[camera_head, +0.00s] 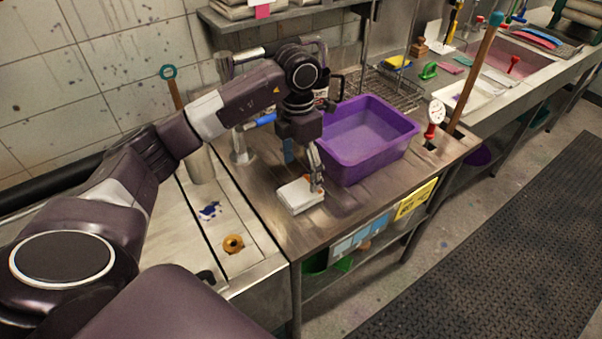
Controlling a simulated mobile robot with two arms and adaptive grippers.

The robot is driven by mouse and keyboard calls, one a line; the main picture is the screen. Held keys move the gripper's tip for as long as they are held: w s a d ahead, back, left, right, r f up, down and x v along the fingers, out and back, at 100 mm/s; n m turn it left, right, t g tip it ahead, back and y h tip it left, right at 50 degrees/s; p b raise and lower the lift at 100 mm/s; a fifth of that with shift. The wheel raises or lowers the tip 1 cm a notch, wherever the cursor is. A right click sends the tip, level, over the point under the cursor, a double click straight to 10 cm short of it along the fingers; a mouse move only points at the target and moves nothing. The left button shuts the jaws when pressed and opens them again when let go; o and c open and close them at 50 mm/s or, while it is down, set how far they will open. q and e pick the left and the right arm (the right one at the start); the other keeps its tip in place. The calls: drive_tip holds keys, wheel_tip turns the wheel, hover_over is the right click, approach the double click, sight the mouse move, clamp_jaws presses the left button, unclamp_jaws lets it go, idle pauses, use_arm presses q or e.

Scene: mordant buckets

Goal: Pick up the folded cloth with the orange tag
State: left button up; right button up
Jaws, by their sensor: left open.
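A small white folded-looking bundle (298,196), which may be the folded cloth, lies on the metal counter (262,215) near its front left part. My right gripper is not in view.
A purple tub (368,140) stands just right of the gripper. A wire rack (395,90) lies behind it. Folded cloths (235,10), with a pink tag hanging, lie on the upper shelf. A sink basin (220,215) is at left. A wooden-handled tool (474,75) stands at right.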

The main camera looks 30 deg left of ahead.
sight(300, 190)
use_arm(q)
drive_tip(key=shift+a, duration=0.5)
drive_tip(key=f, duration=0.1)
drive_tip(key=s+d+p, duration=0.1)
drive_tip(key=f+p, duration=0.1)
drive_tip(key=shift+s+d+f, duration=0.3)
drive_tip(key=shift+f, duration=0.05)
drive_tip(key=f, duration=0.1)
drive_tip(key=f+p, duration=0.1)
drive_tip(key=f, duration=0.1)
drive_tip(key=shift+w+a, duration=0.1)
drive_tip(key=shift+w, duration=0.2)
drive_tip(key=shift+f, duration=0.45)
drive_tip(key=c, duration=1)
drive_tip(key=shift+c, duration=1.2)
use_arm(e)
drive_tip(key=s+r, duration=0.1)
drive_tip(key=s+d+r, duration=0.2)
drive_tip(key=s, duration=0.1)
